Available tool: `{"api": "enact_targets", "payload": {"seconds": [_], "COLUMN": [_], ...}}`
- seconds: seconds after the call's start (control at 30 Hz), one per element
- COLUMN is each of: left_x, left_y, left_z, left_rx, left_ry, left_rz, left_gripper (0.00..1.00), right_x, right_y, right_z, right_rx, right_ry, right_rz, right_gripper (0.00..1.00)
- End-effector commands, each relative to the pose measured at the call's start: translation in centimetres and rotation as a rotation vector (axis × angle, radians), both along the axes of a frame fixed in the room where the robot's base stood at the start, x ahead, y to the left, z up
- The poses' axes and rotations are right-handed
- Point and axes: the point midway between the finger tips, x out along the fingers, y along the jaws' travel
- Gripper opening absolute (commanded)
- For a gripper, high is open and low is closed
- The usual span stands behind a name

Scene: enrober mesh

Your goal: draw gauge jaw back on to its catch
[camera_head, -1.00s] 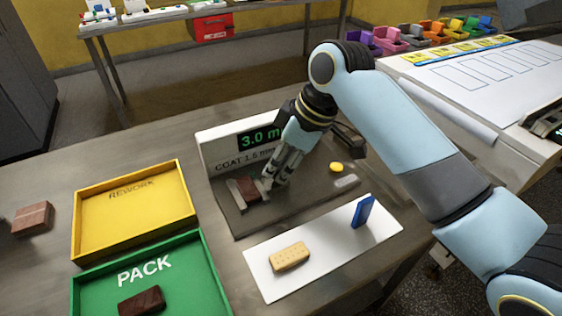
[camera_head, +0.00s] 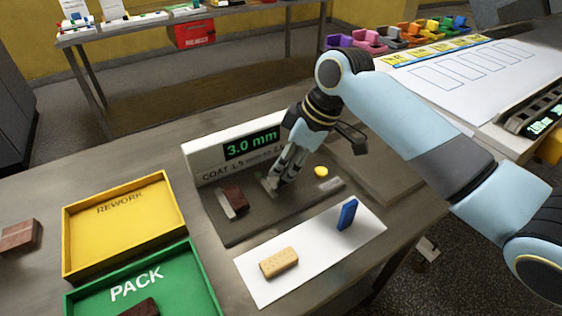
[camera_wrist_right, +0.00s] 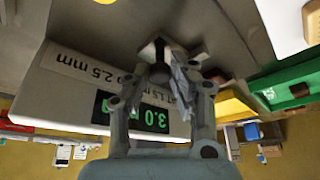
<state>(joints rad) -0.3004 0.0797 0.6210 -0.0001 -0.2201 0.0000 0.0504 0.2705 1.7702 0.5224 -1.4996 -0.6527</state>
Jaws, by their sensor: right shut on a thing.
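The gauge (camera_head: 214,224) is a dark plate with a pale back panel reading "3.0 mm" (camera_head: 250,145). A dark brown coated bar (camera_head: 235,197) lies on it beside a pale fixed jaw (camera_head: 225,204). My right gripper (camera_head: 273,184) is shut on the grey gauge jaw (camera_head: 266,181), with a gap between that jaw and the bar. In the right wrist view the jaw (camera_wrist_right: 154,50) sits between the fingers, partly hidden. A yellow button (camera_head: 321,171) and a small pale metal piece (camera_head: 331,184) lie to the right; I cannot tell which is the catch. My left gripper is out of view.
A white sheet (camera_head: 300,262) in front holds a tan biscuit (camera_head: 279,262) and an upright blue block (camera_head: 347,214). The yellow REWORK tray (camera_head: 68,240) and green PACK tray (camera_head: 205,280) stand left. A brown block (camera_head: 20,235) lies at far left.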

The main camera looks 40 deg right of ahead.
Motion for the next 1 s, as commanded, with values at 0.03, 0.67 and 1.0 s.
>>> {"api": "enact_targets", "payload": {"seconds": [0.03, 0.67, 1.0], "left_x": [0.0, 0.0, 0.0], "left_y": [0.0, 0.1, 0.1], "left_z": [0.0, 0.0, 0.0], "left_rx": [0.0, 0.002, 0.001], "left_ry": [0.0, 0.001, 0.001], "left_rz": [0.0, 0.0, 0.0], "left_gripper": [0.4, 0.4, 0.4], "right_x": [0.0, -0.5, -2.6], "right_y": [-0.2, -0.7, -2.7], "right_z": [0.0, 1.9, 8.7], "right_rx": [-0.007, -0.006, -0.01], "right_ry": [0.0, -0.004, -0.002], "right_rz": [-0.001, 0.0, 0.001], "right_gripper": [0.0, 0.46, 0.46]}}
